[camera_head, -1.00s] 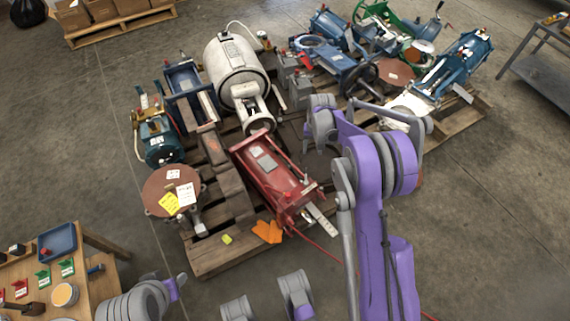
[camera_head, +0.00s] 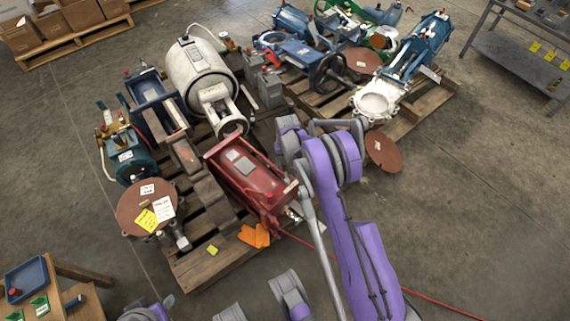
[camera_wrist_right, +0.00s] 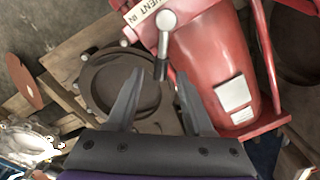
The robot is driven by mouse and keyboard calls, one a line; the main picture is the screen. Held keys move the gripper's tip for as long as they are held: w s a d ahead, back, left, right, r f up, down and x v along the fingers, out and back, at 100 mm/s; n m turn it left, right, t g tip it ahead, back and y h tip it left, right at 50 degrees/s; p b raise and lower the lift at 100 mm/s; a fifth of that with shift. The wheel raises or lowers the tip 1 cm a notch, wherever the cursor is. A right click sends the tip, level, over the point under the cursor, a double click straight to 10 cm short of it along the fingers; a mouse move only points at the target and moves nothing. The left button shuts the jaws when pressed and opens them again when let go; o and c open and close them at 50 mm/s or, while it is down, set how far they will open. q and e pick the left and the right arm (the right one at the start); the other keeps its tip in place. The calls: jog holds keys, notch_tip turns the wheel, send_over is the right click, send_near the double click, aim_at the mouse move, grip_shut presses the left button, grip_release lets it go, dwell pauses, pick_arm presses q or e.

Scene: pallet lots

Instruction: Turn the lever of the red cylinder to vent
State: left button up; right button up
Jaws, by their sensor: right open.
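The red cylinder (camera_head: 245,172) lies on the near pallet; my right arm covers part of its right end in the head view. In the right wrist view, the red cylinder (camera_wrist_right: 212,55) fills the upper right. Its lever (camera_wrist_right: 165,42) has a pale round knob, a metal rod and a dark end. My left gripper is not in view.
The near wooden pallet (camera_head: 205,268) also carries a white tank (camera_head: 197,75) and a brown disc (camera_head: 132,205) with notes. Orange gloves (camera_head: 254,236) lie at its front edge. A second loaded pallet stands behind right. A worktable (camera_head: 85,305) is at lower left.

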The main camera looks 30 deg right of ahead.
grip_shut()
dwell(0.3)
dwell(1.2)
